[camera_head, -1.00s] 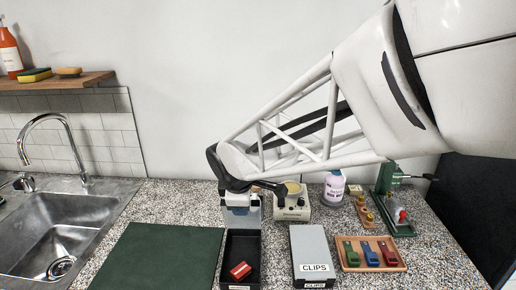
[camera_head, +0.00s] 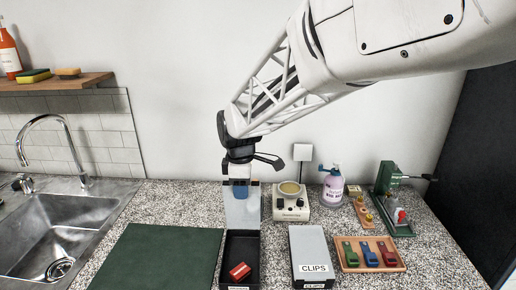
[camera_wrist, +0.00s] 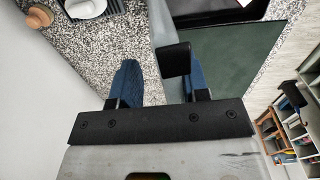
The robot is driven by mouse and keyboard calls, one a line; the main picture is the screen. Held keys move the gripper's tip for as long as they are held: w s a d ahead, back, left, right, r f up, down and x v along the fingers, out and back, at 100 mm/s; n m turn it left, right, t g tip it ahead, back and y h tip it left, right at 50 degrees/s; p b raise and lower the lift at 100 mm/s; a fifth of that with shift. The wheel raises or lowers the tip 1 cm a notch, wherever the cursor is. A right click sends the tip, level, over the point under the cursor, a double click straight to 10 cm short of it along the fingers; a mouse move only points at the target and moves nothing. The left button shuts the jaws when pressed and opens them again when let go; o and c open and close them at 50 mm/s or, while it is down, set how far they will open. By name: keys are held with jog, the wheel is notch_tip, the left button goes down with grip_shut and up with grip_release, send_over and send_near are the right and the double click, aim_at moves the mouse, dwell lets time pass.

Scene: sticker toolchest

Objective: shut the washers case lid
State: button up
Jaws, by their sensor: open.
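The washers case (camera_head: 229,262) is the open black box at the front centre, with a red block (camera_head: 240,271) inside; its front label is too small to read. Its grey lid (camera_head: 242,212) stands about upright at the back edge. My gripper (camera_head: 240,190) is at the lid's upper part, pointing down, with blue fingers. In the wrist view my gripper (camera_wrist: 160,82) is open, its fingers apart with nothing held between them. The grey lid (camera_wrist: 163,30) shows beyond the fingers there. Whether a finger touches the lid I cannot tell.
A shut grey case labelled CLIPS (camera_head: 311,250) stands right of the open case. A green mat (camera_head: 160,255) lies left. A tray of coloured clips (camera_head: 370,255), a cream device (camera_head: 291,205), a bottle (camera_head: 333,186) and a green press (camera_head: 390,200) stand to the right.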

jog(key=w+r+g, duration=0.4)
jog(key=w, duration=0.3)
jog(key=shift+w+r, duration=0.3)
dwell(0.8)
dwell(0.4)
jog(key=s+d+r+m+t, duration=0.25)
jog(key=s+d+m, duration=0.25)
jog(key=s+d, duration=0.35)
jog(key=s+d+f+m+t, duration=0.2)
jog(key=s+d+m, duration=0.4)
jog(key=s, duration=0.7)
jog(key=s+d+f+m+t, duration=0.1)
jog(key=s+d+m, duration=0.6)
jog(key=s+d, duration=0.4)
jog(key=s, duration=0.3)
jog(key=shift+s+d+f+t, duration=0.15)
jog(key=shift+d+f+t, duration=0.15)
jog(key=shift+f+t, duration=0.1)
